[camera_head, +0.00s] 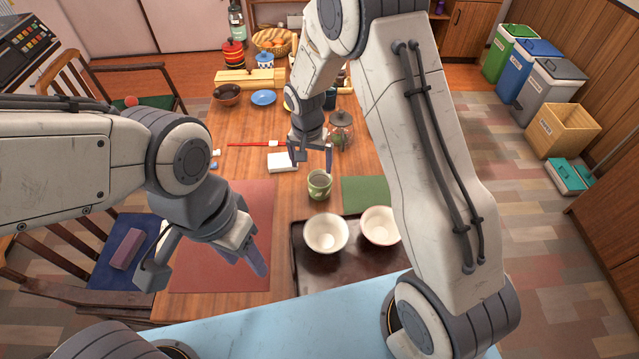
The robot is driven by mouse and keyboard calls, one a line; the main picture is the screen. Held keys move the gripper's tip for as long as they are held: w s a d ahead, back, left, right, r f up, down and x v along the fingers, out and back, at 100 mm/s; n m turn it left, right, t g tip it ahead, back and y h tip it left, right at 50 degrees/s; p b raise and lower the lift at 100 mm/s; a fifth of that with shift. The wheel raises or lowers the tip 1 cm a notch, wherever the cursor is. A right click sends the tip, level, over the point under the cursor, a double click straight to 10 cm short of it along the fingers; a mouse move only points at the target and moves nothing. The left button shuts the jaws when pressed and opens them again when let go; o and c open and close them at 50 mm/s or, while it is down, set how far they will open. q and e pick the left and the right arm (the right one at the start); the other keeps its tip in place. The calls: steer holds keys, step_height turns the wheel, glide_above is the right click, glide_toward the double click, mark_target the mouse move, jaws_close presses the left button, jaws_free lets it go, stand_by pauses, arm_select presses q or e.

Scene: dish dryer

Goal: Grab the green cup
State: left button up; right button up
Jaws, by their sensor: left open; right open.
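The green cup (319,187) stands upright on the wooden table, just behind a dark tray. It is patterned green outside and its open top faces up. My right gripper (310,168) is open, with its fingers pointing down just behind and above the cup. I cannot tell whether a finger touches the cup. My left gripper (208,272) is open and empty over the red placemat (246,203), to the left of the cup and closer to me.
Two white bowls (325,233) (380,226) sit on the dark tray (312,275) in front of the cup. A green mat (365,193) lies to its right.

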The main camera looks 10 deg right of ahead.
step_height(320, 180, down, 3)
steer(key=w+d+m, duration=0.1)
steer(key=w+d, duration=0.1)
glide_toward(320, 184)
steer(key=shift+s+a+f+p, duration=0.1)
steer(key=shift+s+f+p, duration=0.15)
steer(key=shift+f, duration=0.3)
steer(key=shift+s+a+f+p, duration=0.1)
steer(key=shift+s+f, duration=0.3)
steer(key=shift+f, duration=0.15)
steer(key=shift+w+d+f+p, duration=0.15)
steer(key=shift+f+p, duration=0.2)
steer(key=shift+f, duration=1.05)
steer(key=shift+w+d+f+p, duration=0.1)
steer(key=shift+f+p, duration=0.25)
steer(key=shift+f, duration=1.05)
steer(key=c, duration=1.3)
steer(key=shift+r, duration=0.1)
